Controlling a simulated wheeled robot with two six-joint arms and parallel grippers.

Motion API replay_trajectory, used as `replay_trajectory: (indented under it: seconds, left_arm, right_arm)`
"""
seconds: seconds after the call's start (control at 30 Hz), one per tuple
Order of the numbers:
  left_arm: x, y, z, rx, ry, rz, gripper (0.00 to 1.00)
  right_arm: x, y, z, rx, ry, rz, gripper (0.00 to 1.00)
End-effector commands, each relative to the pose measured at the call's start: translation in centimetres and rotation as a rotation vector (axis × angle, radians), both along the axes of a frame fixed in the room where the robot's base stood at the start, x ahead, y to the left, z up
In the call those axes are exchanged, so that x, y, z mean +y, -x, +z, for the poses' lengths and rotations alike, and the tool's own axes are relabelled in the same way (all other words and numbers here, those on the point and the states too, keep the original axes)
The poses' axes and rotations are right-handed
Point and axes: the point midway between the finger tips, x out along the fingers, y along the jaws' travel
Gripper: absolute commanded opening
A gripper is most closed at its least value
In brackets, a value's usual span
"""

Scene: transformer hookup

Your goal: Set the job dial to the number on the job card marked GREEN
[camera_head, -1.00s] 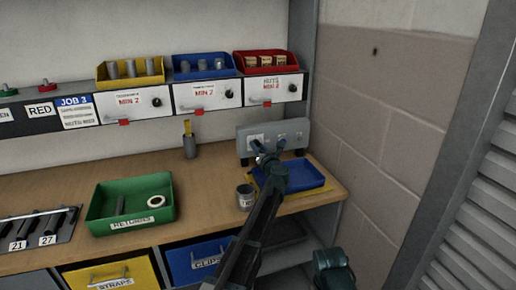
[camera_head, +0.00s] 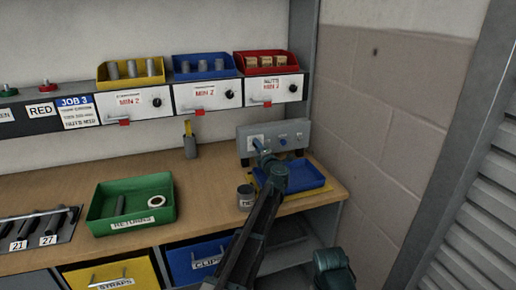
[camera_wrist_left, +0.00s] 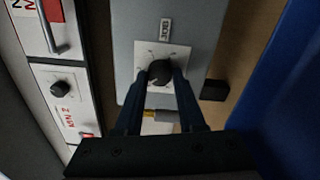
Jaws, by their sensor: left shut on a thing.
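The grey control box (camera_head: 270,148) stands at the right end of the bench, with a row of controls on its front. My left gripper (camera_head: 259,147) reaches its leftmost dial. In the left wrist view, my left fingers (camera_wrist_left: 160,82) are shut on this black round dial (camera_wrist_left: 160,71), which sits on a white square plate with tick marks. The dial's pointer and numbers cannot be read. The blue job card (camera_head: 75,112) reads JOB 3, beside a RED label (camera_head: 41,112). A label ending in EN (camera_head: 6,115) is cut off at the left edge.
A blue tray (camera_head: 309,184) lies just in front of the box, under my left arm, with a grey tin (camera_head: 245,203) beside it. A green returns bin (camera_head: 164,213) stands further left. Bin panels (camera_head: 272,89) with knobs hang above. The bench between is mostly clear.

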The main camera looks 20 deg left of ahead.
Motion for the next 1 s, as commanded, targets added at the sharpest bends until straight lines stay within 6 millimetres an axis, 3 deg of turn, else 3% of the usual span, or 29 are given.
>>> replay_trajectory:
  seconds: [0.6,1.0]
  left_arm:
    - [-0.09,-0.02,0.07,0.298,-0.441,-0.002,0.00]
    - [-0.12,-0.02,0.09,0.393,-0.582,-0.002,0.00]
  right_arm:
    - [0.00,0.00,0.08,0.000,0.000,0.000,0.50]
    - [0.00,0.00,0.09,0.000,0.000,0.000,0.50]
